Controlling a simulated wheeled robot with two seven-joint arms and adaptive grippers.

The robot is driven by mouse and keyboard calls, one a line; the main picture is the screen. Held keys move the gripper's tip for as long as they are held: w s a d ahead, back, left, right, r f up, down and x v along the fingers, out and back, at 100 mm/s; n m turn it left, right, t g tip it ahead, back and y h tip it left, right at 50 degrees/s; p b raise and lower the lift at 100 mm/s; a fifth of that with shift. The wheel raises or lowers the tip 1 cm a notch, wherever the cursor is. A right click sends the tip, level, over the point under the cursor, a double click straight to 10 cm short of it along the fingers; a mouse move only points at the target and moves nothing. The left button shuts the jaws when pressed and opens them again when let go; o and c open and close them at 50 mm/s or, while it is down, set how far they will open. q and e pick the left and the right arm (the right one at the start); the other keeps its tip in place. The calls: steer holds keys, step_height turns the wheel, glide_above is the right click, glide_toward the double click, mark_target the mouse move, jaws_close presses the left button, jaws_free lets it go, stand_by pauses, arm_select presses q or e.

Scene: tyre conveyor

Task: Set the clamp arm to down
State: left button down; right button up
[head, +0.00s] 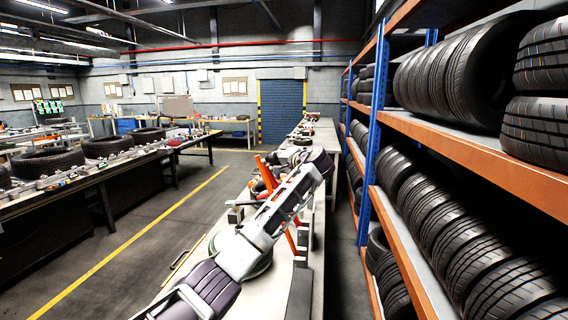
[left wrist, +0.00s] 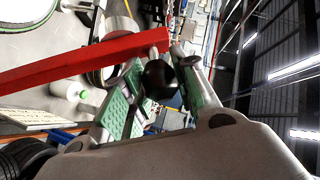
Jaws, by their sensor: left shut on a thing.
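The clamp arm is a red bar (left wrist: 85,62) crossing the left wrist view from the left edge to the upper middle, with a black ball knob (left wrist: 160,82) near its end. My left gripper (left wrist: 158,62) has its green-padded fingers on either side of the knob and is shut on it. In the head view, tilted orange-red bars (head: 265,173) show beside and behind my arm, above the bench. My arm hides part of them, and I cannot make out the left fingertips there. My right gripper is in neither view.
A long pale bench (head: 322,140) runs away in the middle. An orange-and-blue rack (head: 420,125) full of tyres stands close on the right. Another bench (head: 105,172) with tyres stands at left. The floor (head: 150,225) between the benches is clear, with a yellow line.

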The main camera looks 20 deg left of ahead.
arm_select(q)
steer(key=shift+a+f, duration=0.25)
steer(key=shift+a, duration=0.05)
steer(key=c, duration=1.1)
jaws_free()
steer(key=shift+s+d+r, duration=0.1)
steer(key=shift+s+r, duration=0.05)
steer(key=v, duration=1.1)
steer(key=shift+s+d, duration=0.2)
steer(key=shift+d, duration=0.05)
